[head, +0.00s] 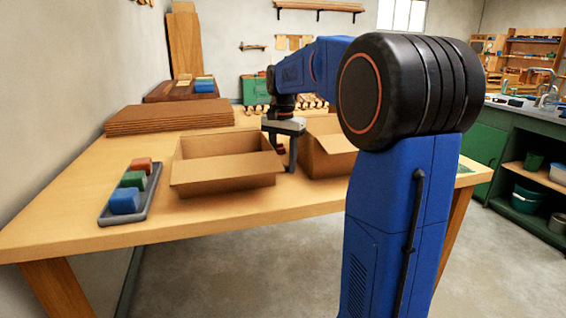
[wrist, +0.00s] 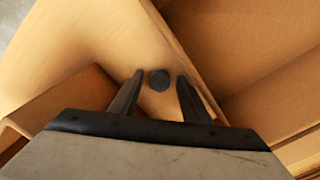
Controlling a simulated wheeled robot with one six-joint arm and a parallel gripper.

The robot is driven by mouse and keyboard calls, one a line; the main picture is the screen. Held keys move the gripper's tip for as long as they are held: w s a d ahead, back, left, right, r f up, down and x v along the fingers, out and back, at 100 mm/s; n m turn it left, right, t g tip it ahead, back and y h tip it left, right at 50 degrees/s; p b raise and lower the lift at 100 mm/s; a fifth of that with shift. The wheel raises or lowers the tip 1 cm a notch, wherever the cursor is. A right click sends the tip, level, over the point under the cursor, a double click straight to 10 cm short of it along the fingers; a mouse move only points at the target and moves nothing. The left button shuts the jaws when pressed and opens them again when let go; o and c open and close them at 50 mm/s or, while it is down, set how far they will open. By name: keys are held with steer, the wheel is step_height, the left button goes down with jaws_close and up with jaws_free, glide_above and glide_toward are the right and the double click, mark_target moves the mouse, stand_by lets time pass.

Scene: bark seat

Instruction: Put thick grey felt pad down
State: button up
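The thick grey felt pad (wrist: 159,80) shows in the wrist view as a small dark round disc. It appears to lie on the bare wooden tabletop (wrist: 85,40) in the gap between two cardboard boxes. My gripper (wrist: 160,77) is open, with one finger on each side of the pad and a visible gap to both. How high the fingertips are above the table cannot be told. In the head view my gripper (head: 286,160) points down between the boxes, and the pad is hidden there.
An open cardboard box (head: 225,180) stands left of my gripper and another (head: 328,160) right of it, both close. A tray (head: 108,212) with blue, green and red blocks lies at the left. Stacked brown sheets (head: 170,118) lie behind. The front table edge is clear.

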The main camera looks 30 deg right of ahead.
step_height(320, 180, up, 11)
steer(key=shift+r, duration=0.15)
steer(key=shift+o, duration=0.6)
steer(key=shift+r, duration=0.5)
step_height(320, 180, up, 5)
steer(key=a+m+h, duration=0.1)
steer(key=a+m, duration=0.1)
steer(key=m, duration=0.4)
steer(key=shift+m, duration=0.4)
steer(key=f, duration=0.7)
steer(key=d+f, duration=0.1)
steer(key=f, duration=0.3)
steer(key=shift+f, duration=0.25)
steer(key=shift+w+d+f, duration=0.1)
steer(key=shift+d+f, duration=0.05)
steer(key=shift+f, duration=0.8)
steer(key=shift+s+d+f, duration=0.1)
steer(key=shift+d+f, duration=0.1)
steer(key=shift+f, duration=0.75)
steer(key=shift+w+d+f, duration=0.1)
steer(key=shift+d+f, duration=0.05)
steer(key=shift+f, duration=0.8)
jaws_close()
